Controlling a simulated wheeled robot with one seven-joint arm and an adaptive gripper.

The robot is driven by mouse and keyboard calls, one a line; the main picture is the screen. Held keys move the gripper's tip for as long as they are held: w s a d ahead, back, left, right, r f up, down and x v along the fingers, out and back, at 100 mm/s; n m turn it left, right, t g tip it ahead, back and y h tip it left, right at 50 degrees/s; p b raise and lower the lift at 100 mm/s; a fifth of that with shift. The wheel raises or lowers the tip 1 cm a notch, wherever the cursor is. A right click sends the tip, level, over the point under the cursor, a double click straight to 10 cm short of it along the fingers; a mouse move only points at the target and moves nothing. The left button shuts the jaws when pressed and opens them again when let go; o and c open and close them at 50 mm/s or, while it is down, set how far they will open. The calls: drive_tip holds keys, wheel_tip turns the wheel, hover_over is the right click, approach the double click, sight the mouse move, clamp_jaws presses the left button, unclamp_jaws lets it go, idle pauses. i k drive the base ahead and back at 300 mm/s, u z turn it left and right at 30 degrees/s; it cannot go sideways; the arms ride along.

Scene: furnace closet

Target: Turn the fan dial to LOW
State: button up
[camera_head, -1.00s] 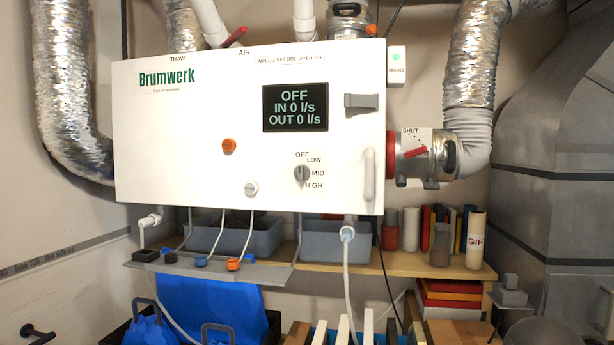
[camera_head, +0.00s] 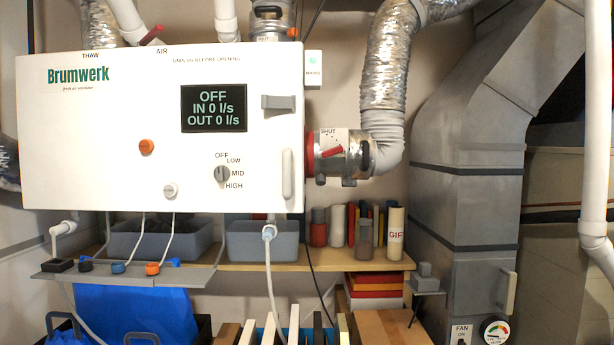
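The fan dial (camera_head: 222,174) is a grey round knob on the lower right of the white Brumwerk unit (camera_head: 80,150). Labels OFF, LOW, MID and HIGH run around its upper left to lower right. Its pointer looks roughly upright, but its exact setting is too small to tell. The display (camera_head: 214,108) reads OFF, IN 0 l/s, OUT 0 l/s. My gripper is not in view.
A grey latch (camera_head: 279,102) and a pale vertical handle (camera_head: 287,174) stick out right of the dial. An orange knob (camera_head: 147,147) and a white knob (camera_head: 170,190) sit to its left. A shelf with grey bins (camera_head: 262,240) is below. A grey furnace duct (camera_head: 465,190) stands at right.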

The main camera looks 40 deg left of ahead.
sight(221, 174)
drive_tip(key=z, duration=0.25)
drive_tip(key=k, duration=1.15)
drive_tip(key=u, duration=1.25)
drive_tip(key=i, duration=0.5)
drive_tip(key=z, duration=0.05)
